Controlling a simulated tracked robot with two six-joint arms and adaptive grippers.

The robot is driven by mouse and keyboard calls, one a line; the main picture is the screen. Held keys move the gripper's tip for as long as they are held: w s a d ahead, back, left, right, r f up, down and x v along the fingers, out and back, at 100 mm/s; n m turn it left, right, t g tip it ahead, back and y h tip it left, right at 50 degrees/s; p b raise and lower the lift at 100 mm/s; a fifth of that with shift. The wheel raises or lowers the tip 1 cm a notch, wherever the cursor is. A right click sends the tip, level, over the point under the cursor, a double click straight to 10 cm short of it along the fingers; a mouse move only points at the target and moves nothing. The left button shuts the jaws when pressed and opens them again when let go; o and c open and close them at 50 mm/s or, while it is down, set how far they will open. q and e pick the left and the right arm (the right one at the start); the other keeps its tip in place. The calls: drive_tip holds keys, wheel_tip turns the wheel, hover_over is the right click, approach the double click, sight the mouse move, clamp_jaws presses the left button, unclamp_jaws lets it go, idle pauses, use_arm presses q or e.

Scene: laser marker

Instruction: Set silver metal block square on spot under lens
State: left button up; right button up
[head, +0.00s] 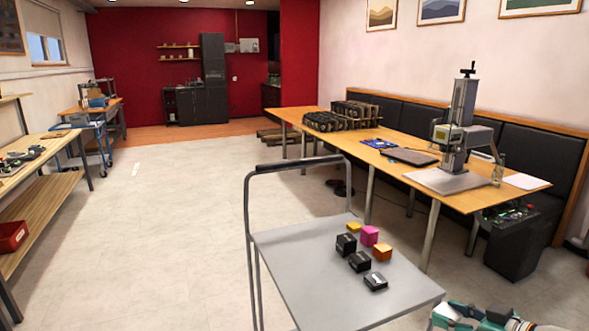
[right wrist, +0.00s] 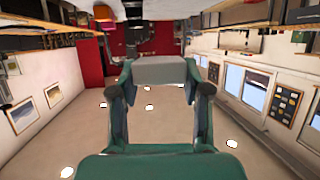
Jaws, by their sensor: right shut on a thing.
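The silver metal block (right wrist: 160,70) is between the two fingertips of my right gripper (right wrist: 160,86) in the right wrist view. The gripper is shut on it, one finger at each end. In the head view my right gripper (head: 482,318) is at the bottom right edge, partly cut off, right of the cart and well in front of the marker table. The laser marker (head: 464,115) stands on the wooden table, its head over a grey base plate (head: 450,181). The spot under the lens is too small to make out. My left gripper is not in view.
A grey cart (head: 300,255) with a tall handle holds several black, yellow, pink and orange blocks (head: 369,236). The wooden table (head: 400,150) also bears a laptop (head: 409,157), black racks (head: 350,115) and a white sheet (head: 526,181). Floor left of the cart is clear.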

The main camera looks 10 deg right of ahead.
drive_tip(key=s+a+f+n+g+y, duration=0.2)
drive_tip(key=a+f+n, duration=0.1)
drive_tip(key=a+f, duration=0.5)
drive_tip(key=s+a+f+n+g+y, duration=0.2)
drive_tip(key=s+a+f+y, duration=0.1)
drive_tip(key=a+f, duration=0.4)
drive_tip(key=shift+s+a+f+n+p, duration=0.3)
drive_tip(key=shift+a+f+n+p, duration=0.1)
drive_tip(key=shift+a, duration=0.85)
